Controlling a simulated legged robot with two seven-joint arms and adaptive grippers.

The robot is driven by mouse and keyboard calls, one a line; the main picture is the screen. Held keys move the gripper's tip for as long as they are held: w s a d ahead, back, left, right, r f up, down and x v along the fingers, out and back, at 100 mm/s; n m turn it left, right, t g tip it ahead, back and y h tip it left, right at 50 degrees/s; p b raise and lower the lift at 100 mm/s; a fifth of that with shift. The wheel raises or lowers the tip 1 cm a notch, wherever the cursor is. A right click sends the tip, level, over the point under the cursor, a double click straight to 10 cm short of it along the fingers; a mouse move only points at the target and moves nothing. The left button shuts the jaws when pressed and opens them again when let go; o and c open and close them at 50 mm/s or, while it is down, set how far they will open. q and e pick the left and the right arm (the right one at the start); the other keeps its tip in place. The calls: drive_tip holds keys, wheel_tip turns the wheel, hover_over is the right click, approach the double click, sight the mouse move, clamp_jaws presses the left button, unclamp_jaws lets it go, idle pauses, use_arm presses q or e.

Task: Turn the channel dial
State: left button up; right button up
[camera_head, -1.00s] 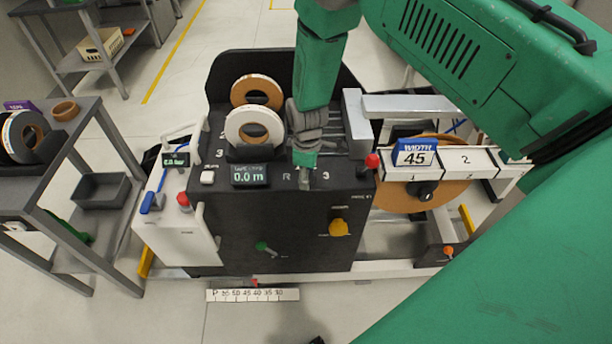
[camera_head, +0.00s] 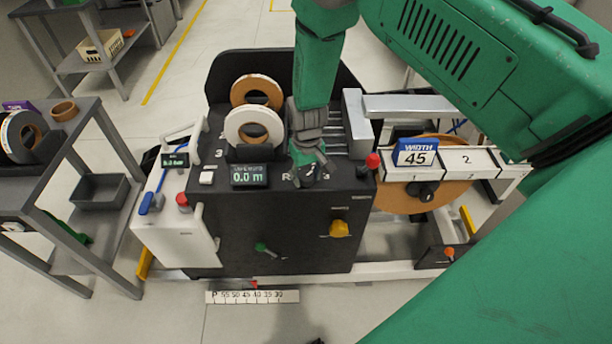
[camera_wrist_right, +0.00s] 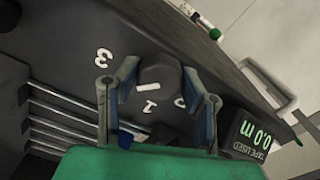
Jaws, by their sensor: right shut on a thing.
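The channel dial (camera_wrist_right: 158,72) is a dark knob with a white pointer mark, on the black top of the machine. Painted numerals 3 and 1 show near it in the right wrist view, and another figure is partly hidden by a finger. My right gripper (camera_wrist_right: 160,100) has its two fingers on either side of the knob, shut on it. In the head view the right gripper (camera_head: 308,162) reaches down to the machine's top front edge, and its fingers partly cover the dial (camera_head: 313,172). My left gripper is not in view.
A display (camera_head: 249,175) reading 0.0 m stands left of the dial. Two tape rolls (camera_head: 253,126) stand behind it. A red-topped lever (camera_head: 372,161) is to the right, beside the blue WIDTH 45 sign (camera_head: 415,152). A yellow knob (camera_head: 339,228) is on the front panel.

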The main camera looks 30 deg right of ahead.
sight(306, 175)
drive_tip(key=shift+w+r+m, duration=0.1)
drive_tip(key=shift+w+m, duration=0.1)
drive_tip(key=shift+m, duration=1.9)
drive_tip(key=o, duration=1.1)
drive_tip(key=shift+o, duration=0.2)
drive_tip(key=shift+s, duration=0.1)
drive_tip(key=shift+r, duration=0.25)
wheel_tip(306, 175, up, 11)
drive_tip(key=shift+r, duration=0.15)
